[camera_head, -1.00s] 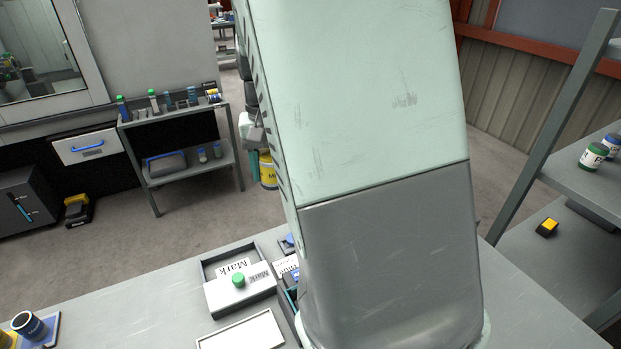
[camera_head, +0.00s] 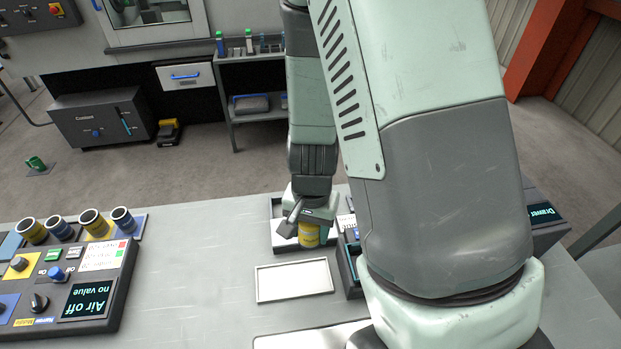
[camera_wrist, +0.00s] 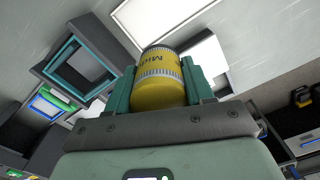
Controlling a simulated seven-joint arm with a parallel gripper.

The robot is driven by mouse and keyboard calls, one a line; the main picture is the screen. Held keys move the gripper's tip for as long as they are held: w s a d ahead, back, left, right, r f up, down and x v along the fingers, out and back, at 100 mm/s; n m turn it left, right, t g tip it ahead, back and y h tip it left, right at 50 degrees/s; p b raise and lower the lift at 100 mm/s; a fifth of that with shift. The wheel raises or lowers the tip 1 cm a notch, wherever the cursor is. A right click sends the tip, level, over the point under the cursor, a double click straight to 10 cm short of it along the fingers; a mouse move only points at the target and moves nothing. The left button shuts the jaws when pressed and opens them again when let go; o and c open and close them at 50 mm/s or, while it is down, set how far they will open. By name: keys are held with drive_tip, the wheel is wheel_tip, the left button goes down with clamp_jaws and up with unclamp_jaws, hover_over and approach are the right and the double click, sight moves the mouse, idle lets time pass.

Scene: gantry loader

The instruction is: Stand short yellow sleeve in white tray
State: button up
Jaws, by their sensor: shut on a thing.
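A yellow sleeve (camera_head: 309,235) with silver bands and dark lettering is held in my gripper (camera_head: 313,222). The wrist view shows the sleeve (camera_wrist: 159,80) between the two teal fingers of my gripper (camera_wrist: 158,88), which are shut on it. The shallow white tray (camera_head: 264,283) lies empty on the table, nearer than the sleeve in the head view. It also shows in the wrist view (camera_wrist: 150,14) beyond the sleeve. Whether the sleeve's lower end touches anything cannot be told.
A control panel (camera_head: 90,270) and a rack with several yellow and blue sleeves (camera_head: 90,222) are at the left. The table (camera_head: 195,260) between panel and tray is clear. My arm hides much of the right side.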

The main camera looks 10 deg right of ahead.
drive_tip(key=shift+m, duration=0.6)
drive_tip(key=shift+s+d+f, duration=0.1)
drive_tip(key=shift+s+f, duration=0.5)
drive_tip(key=shift+f, duration=0.9)
drive_tip(key=shift+s+d+f, duration=0.1)
drive_tip(key=shift+s+f, duration=0.55)
drive_tip(key=shift+f, duration=0.9)
drive_tip(key=shift+s+d+f, duration=0.1)
drive_tip(key=shift+s+f, duration=0.5)
drive_tip(key=shift+f, duration=0.9)
drive_tip(key=shift+a+f, duration=0.1)
drive_tip(key=shift+f, duration=0.05)
drive_tip(key=o, duration=1.7)
drive_tip(key=shift+r, duration=4.5)
